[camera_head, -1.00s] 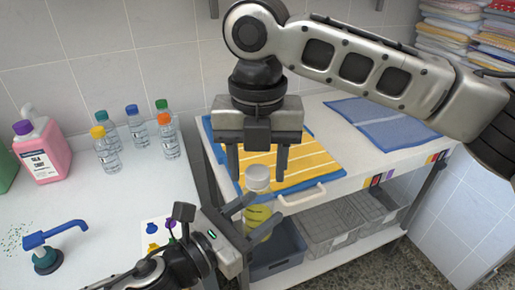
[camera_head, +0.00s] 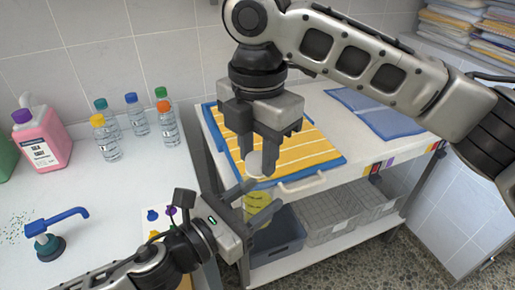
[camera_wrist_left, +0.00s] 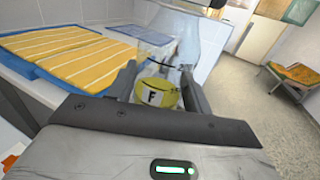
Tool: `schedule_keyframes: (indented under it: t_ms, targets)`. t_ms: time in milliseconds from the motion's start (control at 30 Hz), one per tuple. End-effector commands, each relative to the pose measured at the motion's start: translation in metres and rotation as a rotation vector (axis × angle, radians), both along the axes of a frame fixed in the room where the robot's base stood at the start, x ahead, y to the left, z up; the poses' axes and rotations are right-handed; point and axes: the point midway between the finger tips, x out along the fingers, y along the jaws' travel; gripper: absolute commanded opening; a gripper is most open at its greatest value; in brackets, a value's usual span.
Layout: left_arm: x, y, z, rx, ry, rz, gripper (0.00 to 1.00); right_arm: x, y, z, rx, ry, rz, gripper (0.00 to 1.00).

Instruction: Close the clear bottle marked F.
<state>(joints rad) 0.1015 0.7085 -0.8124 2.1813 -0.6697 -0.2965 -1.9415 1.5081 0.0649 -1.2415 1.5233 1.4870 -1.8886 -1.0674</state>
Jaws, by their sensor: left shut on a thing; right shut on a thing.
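A pale grey-white cap (camera_head: 255,163) is at the bottle's top. My right gripper (camera_head: 252,157) points down from above and is shut on the cap. The fingers partly hide the cap and the bottle's neck, so I cannot tell how the cap sits on the neck.
A white trolley carries yellow-striped (camera_head: 305,152) and blue towels (camera_head: 375,112), with grey bins (camera_head: 328,222) below. Several small bottles with coloured caps, a pink jug (camera_head: 42,143) and a blue pump (camera_head: 52,232) stand on the left counter.

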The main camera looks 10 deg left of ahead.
Motion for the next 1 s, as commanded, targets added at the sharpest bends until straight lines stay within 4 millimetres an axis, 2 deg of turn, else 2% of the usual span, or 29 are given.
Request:
schedule_keyframes:
  t_ms: [100,500,700,800,933,967,1000]
  targets:
    - [0.0001,0.0002,-0.0002,0.001,0.001,0.001,0.00,-0.0005,0.0003,-0.0006,0.001,0.003,-0.308,0.05]
    - [0.0002,0.0002,-0.0002,0.001,0.001,0.001,0.00,-0.0003,0.0001,-0.0007,0.004,0.003,-1.363,0.05]
    - [0.0002,0.0002,-0.0003,0.001,0.001,0.001,0.00,-0.0002,0.0000,-0.0009,0.005,0.004,-1.833,0.05]
    - [0.0002,0.0002,-0.0003,0.001,0.001,0.001,0.00,-0.0002,0.0000,-0.0010,0.005,0.004,-1.950,0.05]
    - [0.0002,0.0002,-0.0003,0.001,0.001,0.001,0.00,-0.0002,0.0000,-0.0010,0.005,0.004,-1.944,0.05]
    - [0.0002,0.0002,-0.0003,0.001,0.001,0.001,0.00,-0.0002,0.0000,-0.0010,0.005,0.004,-1.944,0.41]
    - [0.0002,0.0002,-0.0003,0.001,0.001,0.001,0.00,-0.0002,0.0000,-0.0010,0.005,0.004,-1.943,0.52]
